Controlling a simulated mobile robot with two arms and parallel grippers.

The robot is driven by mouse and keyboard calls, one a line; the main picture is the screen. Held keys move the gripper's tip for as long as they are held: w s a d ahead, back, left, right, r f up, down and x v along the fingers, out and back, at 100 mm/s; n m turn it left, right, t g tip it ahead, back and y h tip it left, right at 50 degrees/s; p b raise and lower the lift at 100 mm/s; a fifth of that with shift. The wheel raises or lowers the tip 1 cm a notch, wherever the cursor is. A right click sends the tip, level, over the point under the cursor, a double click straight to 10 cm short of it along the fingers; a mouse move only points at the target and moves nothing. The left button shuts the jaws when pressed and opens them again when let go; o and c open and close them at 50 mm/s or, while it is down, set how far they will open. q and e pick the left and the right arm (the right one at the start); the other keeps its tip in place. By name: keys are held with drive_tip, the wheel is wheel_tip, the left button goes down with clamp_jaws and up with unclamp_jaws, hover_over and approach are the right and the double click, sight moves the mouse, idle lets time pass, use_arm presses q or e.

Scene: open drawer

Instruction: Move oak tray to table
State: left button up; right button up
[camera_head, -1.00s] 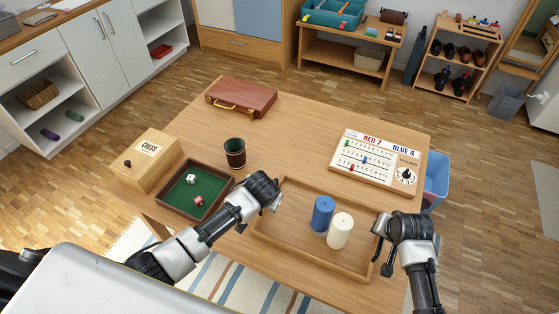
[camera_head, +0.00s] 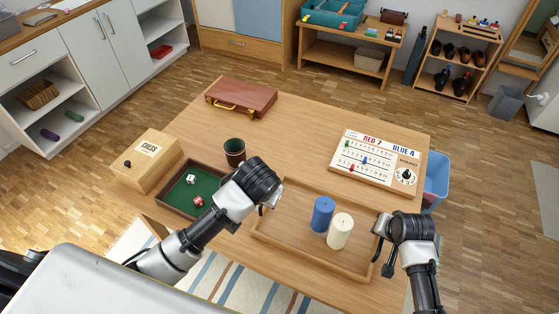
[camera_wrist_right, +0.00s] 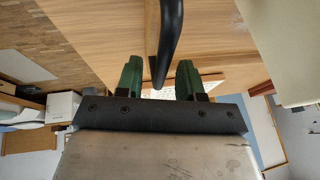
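The oak tray (camera_head: 318,264) lies on the wooden table (camera_head: 300,130), near its front edge. A blue cylinder (camera_head: 322,213) and a cream cylinder (camera_head: 340,231) stand in it. My left gripper (camera_head: 272,202) is at the tray's left end; its fingers are mostly hidden by the wrist. My right gripper (camera_head: 378,245) is at the tray's right end. In the right wrist view its green fingers (camera_wrist_right: 158,80) are apart, with a narrow wooden edge between them. A dark curved bar (camera_wrist_right: 168,40) crosses in front there; I cannot tell what it belongs to.
A green-lined dice tray (camera_head: 181,208), dark cup (camera_head: 235,152) and chess box (camera_head: 150,160) stand left of the oak tray. A brown case (camera_head: 240,98) and scoreboard (camera_head: 378,158) lie farther back. The table's middle is clear.

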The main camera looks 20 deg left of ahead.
drive_tip(key=v, duration=1.1)
drive_tip(key=shift+r, duration=0.2)
drive_tip(key=shift+s+f, duration=0.1)
